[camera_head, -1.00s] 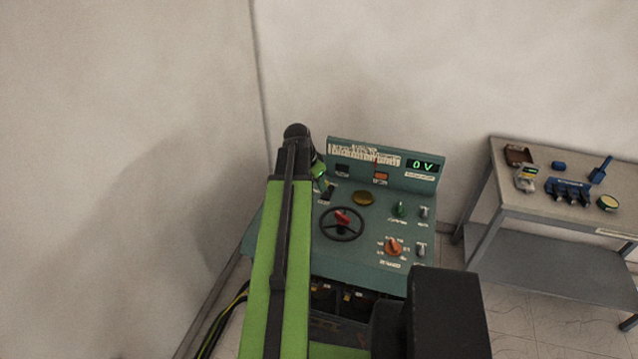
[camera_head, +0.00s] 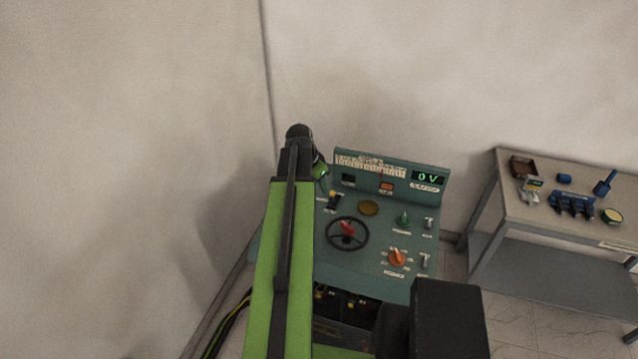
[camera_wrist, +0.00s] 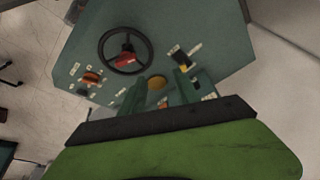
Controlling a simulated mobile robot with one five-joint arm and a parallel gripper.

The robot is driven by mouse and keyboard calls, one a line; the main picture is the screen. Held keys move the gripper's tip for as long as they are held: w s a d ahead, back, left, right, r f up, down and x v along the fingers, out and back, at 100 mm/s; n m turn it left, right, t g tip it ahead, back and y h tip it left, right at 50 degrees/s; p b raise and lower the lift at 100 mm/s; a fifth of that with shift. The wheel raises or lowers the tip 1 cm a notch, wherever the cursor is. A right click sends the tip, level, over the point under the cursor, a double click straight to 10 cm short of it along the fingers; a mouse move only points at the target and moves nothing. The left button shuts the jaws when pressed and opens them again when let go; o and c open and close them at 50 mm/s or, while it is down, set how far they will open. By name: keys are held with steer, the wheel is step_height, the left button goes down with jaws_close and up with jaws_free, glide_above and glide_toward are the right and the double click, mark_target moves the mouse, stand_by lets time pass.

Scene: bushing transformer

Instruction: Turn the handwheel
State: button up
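The handwheel (camera_head: 347,233) is a dark ring with a red hub, on the sloping top of the teal console (camera_head: 375,275). It also shows in the wrist view (camera_wrist: 125,51), at upper centre. My gripper (camera_head: 321,172) is at the end of the green arm, mostly hidden behind it. It is above the back left of the console, up and left of the wheel in the head view and apart from it. In the wrist view two greenish prongs rise from the black band, below the wheel. The display reads 0 V.
Around the wheel are a yellow disc (camera_head: 368,208), a black-and-yellow switch (camera_head: 333,201), an orange knob (camera_head: 397,257) and a green knob (camera_head: 404,220). A grey table (camera_head: 520,205) with tools and small parts stands at the right. Bare walls close in behind and left.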

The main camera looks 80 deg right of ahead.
steer(key=w+a+r+p, duration=0.2)
steer(key=w+a, duration=0.4)
steer(key=a, duration=0.5)
steer(key=shift+a+r+p, duration=0.25)
steer(key=shift+r+p, duration=0.1)
steer(key=shift+r, duration=0.05)
steer(key=shift+w, duration=0.15)
